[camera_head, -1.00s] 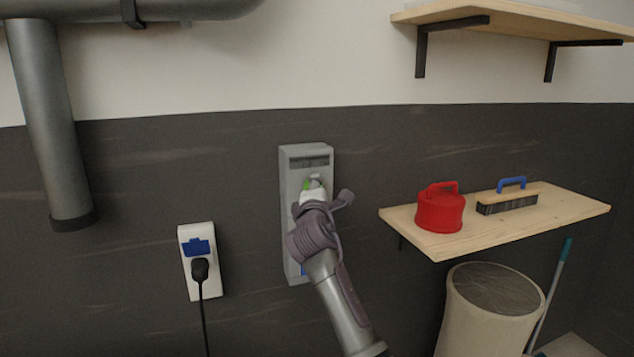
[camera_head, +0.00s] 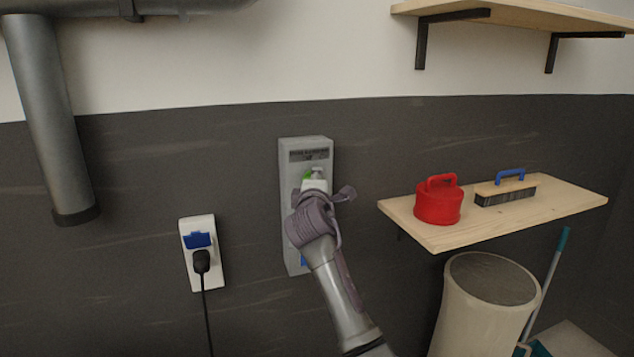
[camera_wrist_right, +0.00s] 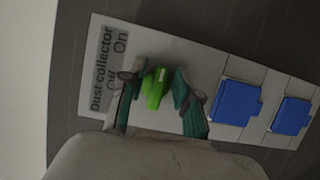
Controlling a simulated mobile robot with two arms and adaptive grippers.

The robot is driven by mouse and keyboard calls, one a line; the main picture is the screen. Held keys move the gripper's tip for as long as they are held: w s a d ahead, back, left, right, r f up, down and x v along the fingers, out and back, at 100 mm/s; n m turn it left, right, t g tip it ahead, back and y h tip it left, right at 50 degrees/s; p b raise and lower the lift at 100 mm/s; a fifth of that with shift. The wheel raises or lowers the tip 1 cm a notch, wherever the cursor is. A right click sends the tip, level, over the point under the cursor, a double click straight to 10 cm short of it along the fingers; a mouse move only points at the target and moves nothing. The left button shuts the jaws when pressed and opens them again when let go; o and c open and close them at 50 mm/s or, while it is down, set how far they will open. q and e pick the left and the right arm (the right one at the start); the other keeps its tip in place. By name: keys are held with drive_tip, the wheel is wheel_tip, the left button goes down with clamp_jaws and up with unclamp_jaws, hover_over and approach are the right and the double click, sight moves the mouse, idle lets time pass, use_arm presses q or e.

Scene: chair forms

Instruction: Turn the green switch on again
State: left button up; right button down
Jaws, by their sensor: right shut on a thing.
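The green switch (camera_wrist_right: 155,88) is a small bright green handle on a grey wall box (camera_head: 296,240). In the right wrist view it sits between the two fingers of my right gripper (camera_wrist_right: 155,91), beside a label reading "Dust collector", "Off" and "On". My right gripper (camera_head: 314,176) is shut on the switch. In the head view only a bit of the green shows beside the fingers, and my gripper and arm hide much of the box. I cannot tell exactly which label the handle points at. My left gripper is not in view.
Two blue socket covers (camera_wrist_right: 237,102) lie further along the same box. A white outlet (camera_head: 204,270) with a black plug is on the wall to the left. A wooden shelf (camera_head: 440,240) to the right bears a red container (camera_head: 438,203) and a brush (camera_head: 506,190).

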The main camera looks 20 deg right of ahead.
drive_tip(key=c, duration=1.2)
unclamp_jaws()
drive_tip(key=v, duration=1.2)
drive_tip(key=shift+f, duration=0.1)
